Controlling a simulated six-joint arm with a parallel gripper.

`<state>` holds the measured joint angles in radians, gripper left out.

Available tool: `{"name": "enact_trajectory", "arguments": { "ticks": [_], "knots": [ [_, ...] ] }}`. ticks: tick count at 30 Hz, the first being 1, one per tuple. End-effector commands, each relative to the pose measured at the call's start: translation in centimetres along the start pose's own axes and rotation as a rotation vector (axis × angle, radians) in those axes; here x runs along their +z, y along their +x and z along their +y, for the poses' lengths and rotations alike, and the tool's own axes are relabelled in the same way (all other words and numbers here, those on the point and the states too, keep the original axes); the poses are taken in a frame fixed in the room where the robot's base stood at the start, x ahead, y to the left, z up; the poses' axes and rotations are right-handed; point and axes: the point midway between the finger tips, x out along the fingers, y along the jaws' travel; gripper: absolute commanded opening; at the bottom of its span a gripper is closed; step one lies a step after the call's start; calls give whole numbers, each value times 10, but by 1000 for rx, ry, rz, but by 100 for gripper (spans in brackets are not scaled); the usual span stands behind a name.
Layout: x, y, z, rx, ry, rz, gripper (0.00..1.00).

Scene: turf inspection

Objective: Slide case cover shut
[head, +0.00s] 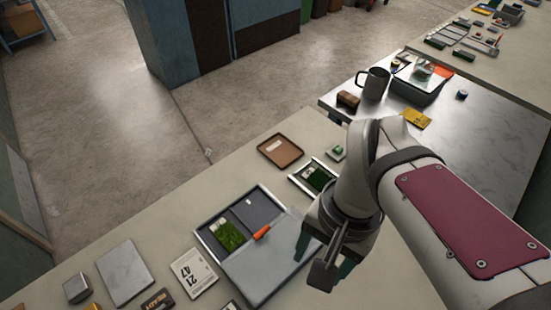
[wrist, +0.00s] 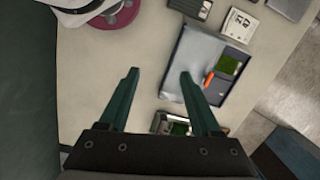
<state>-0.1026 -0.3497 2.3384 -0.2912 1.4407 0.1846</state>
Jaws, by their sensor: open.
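The case (head: 207,236) is a shallow grey tray on the pale bench, left of my gripper in the head view. Its flat grey cover (head: 262,268) lies over the near part, with an orange tab (head: 262,232) at its inner edge. The far part is uncovered and shows green turf (head: 231,237) and a dark grey section (head: 257,213). In the wrist view the cover (wrist: 187,60), the orange tab (wrist: 208,79) and the turf (wrist: 228,65) also show. My gripper (head: 322,262) is open with nothing between its green fingers (wrist: 158,73), above the bench beside the cover.
A second small framed tray (head: 315,177) and a brown tray (head: 281,151) stand behind the case. A number card (head: 194,273) and a grey plate (head: 125,272) lie to its left. A mug (head: 374,84) stands on the metal table at the back right.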

Motion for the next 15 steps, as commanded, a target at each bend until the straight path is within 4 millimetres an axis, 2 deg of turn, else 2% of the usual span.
{"name": "enact_trajectory", "arguments": {
  "ticks": [1, 2, 4, 6, 9, 12, 15],
  "knots": [
    [-19, -8, -28, 47, 23, -8, 54],
    [-30, -11, -47, 77, 49, -6, 48],
    [-51, -10, -92, 138, 107, 12, 48],
    [-63, -3, -133, 185, 163, 40, 48],
    [-69, 11, -174, 224, 221, 78, 48],
    [-71, 20, -190, 238, 249, 97, 48],
    [-72, 33, -188, 242, 254, 100, 48]
  ]
}}
